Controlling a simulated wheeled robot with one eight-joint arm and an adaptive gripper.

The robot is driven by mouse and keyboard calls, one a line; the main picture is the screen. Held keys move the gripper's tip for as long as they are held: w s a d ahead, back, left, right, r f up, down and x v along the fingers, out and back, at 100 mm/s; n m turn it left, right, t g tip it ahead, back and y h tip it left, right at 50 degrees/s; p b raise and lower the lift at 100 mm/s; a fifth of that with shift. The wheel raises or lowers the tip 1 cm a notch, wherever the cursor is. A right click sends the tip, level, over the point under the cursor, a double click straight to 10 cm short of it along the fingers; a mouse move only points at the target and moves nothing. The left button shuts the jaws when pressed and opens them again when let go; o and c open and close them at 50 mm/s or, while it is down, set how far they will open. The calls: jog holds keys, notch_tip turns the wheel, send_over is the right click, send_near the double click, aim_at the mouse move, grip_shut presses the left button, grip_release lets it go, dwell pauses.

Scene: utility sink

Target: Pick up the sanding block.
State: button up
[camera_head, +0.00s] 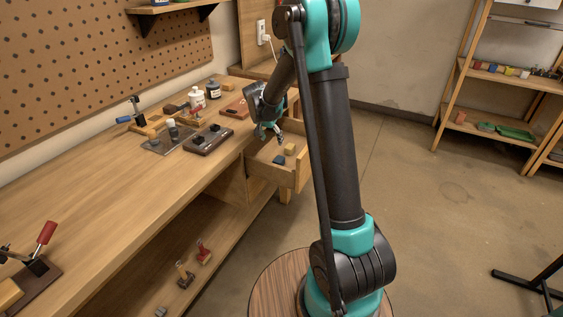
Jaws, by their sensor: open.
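My gripper (271,136) is open and points down at the open drawer (301,172) of the workbench. It looks empty. A small yellow-tan block (290,149) and a small dark blue-grey block (279,160) lie inside the drawer, to the right of and below my fingertips in the picture. I cannot tell for sure which of them is the sanding block. The gap between my fingers and the blocks is hard to judge from this view. Part of the drawer is hidden behind my gripper and arm.
The workbench (120,205) holds a dark tray with black parts (208,139), bottles (197,97), a blue-handled clamp (131,115) and a red-handled tool (46,233). Small tools lie on the lower shelf (222,235). Shelving (453,100) stands at the right. The floor between is clear.

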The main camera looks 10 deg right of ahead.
aim_at(279, 159)
jog(key=x, duration=1.7)
jog(key=shift+s, duration=0.15)
jog(key=shift+a, duration=0.1)
jog(key=shift+c, duration=0.3)
jog(key=c, duration=1.2)
